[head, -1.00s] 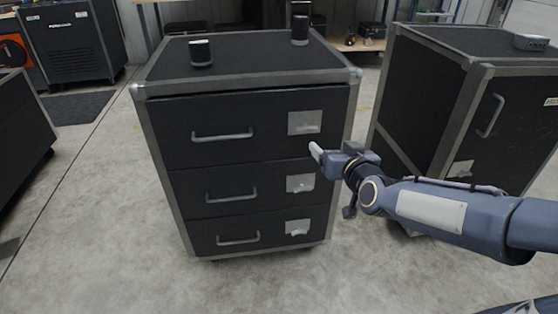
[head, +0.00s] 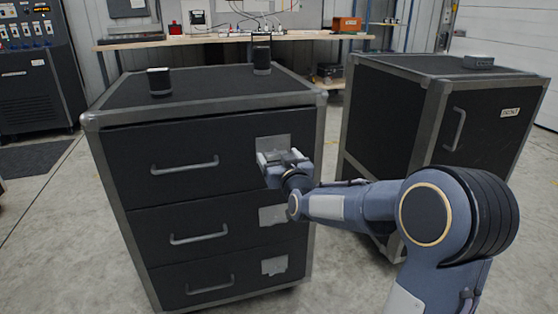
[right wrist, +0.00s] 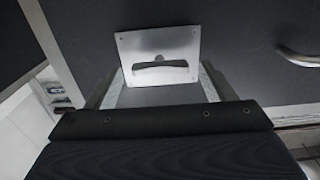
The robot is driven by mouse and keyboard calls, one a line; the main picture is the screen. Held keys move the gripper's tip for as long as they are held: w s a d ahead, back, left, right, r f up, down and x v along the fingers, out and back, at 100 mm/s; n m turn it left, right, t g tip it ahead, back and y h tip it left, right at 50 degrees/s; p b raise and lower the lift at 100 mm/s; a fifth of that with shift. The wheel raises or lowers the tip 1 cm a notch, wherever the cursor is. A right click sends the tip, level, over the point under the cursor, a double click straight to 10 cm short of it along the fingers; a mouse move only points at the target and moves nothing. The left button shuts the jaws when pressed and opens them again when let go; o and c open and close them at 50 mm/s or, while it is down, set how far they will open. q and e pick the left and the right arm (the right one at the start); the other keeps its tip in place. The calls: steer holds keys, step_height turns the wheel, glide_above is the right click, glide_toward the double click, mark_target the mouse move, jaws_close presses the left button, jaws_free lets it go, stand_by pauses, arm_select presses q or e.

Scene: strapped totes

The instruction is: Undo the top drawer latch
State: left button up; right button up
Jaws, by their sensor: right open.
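The black cabinet with grey metal edges stands in front of me. Its top drawer (head: 205,142) is shut and has a grey bar handle (head: 184,166). The top latch is a silver plate (head: 273,143) at the drawer's right, partly hidden by my right gripper (head: 281,157). In the right wrist view, the latch plate (right wrist: 158,45) shows a dark curved slot with a tab. My right gripper (right wrist: 160,84) is open, with one finger on either side of the plate's lower part and nothing between them. I cannot tell if the fingers touch the drawer. My left gripper is out of view.
Two lower drawers have their own silver plates (head: 272,215) and handles (head: 198,234). Two small dark objects stand on the cabinet top, one at front left (head: 159,82). A second black cabinet (head: 400,115) stands close at the right. A workbench (head: 225,38) is behind.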

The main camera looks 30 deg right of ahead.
steer(key=shift+c, duration=0.2)
steer(key=c, duration=0.9)
steer(key=shift+c, duration=0.2)
steer(key=n+p, duration=0.1)
steer(key=n, duration=0.3)
steer(key=shift+w+r, duration=0.1)
steer(key=n+p, duration=0.2)
steer(key=n, duration=0.3)
steer(key=shift+a, duration=0.1)
steer(key=n+p, duration=0.1)
steer(key=n, duration=0.4)
steer(key=shift+f+n+p, duration=0.15)
steer(key=shift+n+p, duration=0.25)
steer(key=shift+n, duration=0.55)
steer(key=shift+f+n+p, duration=0.1)
steer(key=shift+n+p, duration=0.25)
steer(key=shift+n, duration=0.6)
